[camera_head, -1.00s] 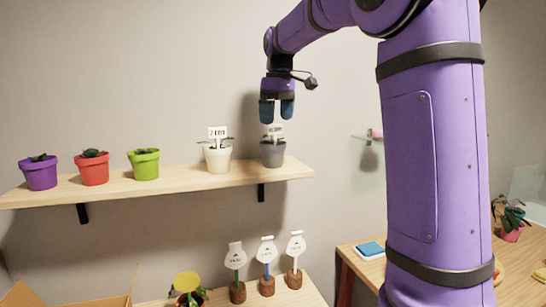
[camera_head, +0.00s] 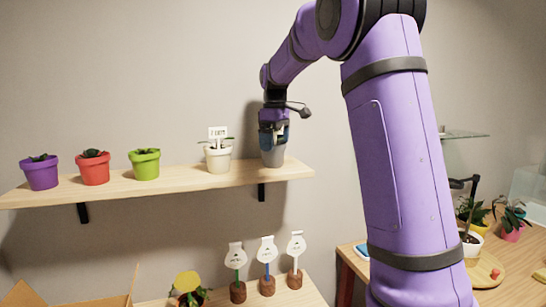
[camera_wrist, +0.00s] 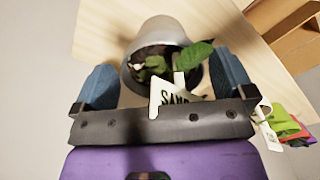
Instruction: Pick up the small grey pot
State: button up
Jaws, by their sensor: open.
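The small grey pot (camera_head: 273,157) stands upright at the right end of the wall shelf (camera_head: 228,177). It holds a green plant and a white label with dark lettering. My gripper (camera_head: 273,132) is directly above the pot, with its fingers reaching down around the plant and label. In the wrist view the grey pot (camera_wrist: 162,40) lies between the two blue fingers of my gripper (camera_wrist: 162,85), which are spread apart with space to either side. The label partly hides the pot's soil.
A white pot (camera_head: 218,160) with a label stands just left on the shelf. Green (camera_head: 145,164), red (camera_head: 94,168) and purple (camera_head: 41,173) pots stand farther left. Several plant tags stand in brown bases below. A table (camera_head: 500,262) with plants is at right.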

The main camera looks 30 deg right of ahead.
jog(key=shift+f, duration=1.65)
jog(key=c, duration=0.8)
jog(key=shift+c, duration=0.2)
